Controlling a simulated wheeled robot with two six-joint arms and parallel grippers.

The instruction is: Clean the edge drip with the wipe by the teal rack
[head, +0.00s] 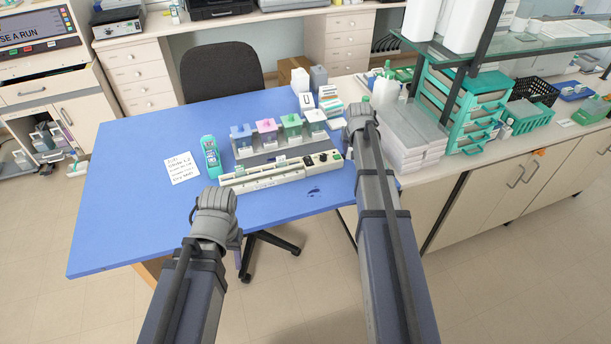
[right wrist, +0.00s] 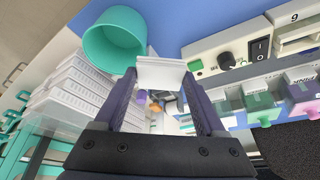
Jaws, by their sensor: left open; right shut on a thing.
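A dark blue drip (head: 314,192) lies on the blue table (head: 110,215) near its front edge. My right gripper (head: 362,112) is over the table's right side, beyond the drip. In the right wrist view its fingers are shut on a white folded piece, apparently the wipe (right wrist: 160,72). The wipe is hidden behind the gripper in the head view. My left gripper (head: 214,200) is open and appears empty, in front of the staining station; its fingertips are mostly hidden. A teal drawer rack (head: 432,104) stands on the right counter.
A staining station (head: 255,182) with blue, pink and green jars fills the table's middle. A teal timer (head: 210,155) and a note (head: 182,167) are left of it. White stacked boxes (head: 405,150) stand at right. A teal cup (right wrist: 115,40) is close to my right gripper. The table's left side is clear.

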